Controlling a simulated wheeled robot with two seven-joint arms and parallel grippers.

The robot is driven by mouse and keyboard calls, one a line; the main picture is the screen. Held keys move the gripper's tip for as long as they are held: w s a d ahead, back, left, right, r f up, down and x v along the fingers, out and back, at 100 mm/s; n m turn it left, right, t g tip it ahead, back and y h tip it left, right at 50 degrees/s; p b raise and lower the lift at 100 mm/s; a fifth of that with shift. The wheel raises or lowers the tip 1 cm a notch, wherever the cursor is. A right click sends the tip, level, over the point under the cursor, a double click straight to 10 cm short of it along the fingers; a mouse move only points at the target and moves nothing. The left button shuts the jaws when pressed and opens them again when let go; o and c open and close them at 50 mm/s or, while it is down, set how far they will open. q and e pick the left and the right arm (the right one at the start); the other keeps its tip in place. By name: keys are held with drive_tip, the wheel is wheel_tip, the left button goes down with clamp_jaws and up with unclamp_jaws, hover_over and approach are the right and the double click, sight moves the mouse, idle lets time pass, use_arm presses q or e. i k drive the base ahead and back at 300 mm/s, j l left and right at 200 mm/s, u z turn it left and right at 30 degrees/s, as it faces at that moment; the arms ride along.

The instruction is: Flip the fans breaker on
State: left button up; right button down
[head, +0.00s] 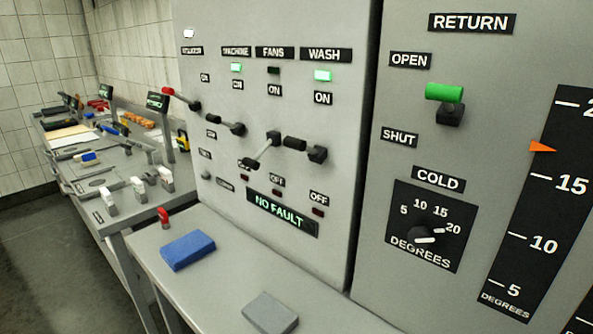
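The FANS breaker lever (262,151) is on the grey panel (340,90), below the FANS label (274,53). Its handle slants down and to the left from its pivot, toward the lower labels. The lamp under the FANS label (273,70) is dark. The MACHINE lever (227,124) and the WASH lever (306,148) stick out at a higher angle, and their lamps (236,67) (322,76) glow green. A red-tipped lever (181,99) is farther left. Neither of my grippers is in view.
A grey ledge below the panel holds a blue block (188,250) and a grey block (270,313). A NO FAULT display (282,212) is lit. On the right are a green-handled RETURN lever (444,95) and a COLD dial (425,232). A cluttered bench (105,190) stands left.

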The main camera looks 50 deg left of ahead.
sight(259, 155)
drive_tip(key=u, duration=1.85)
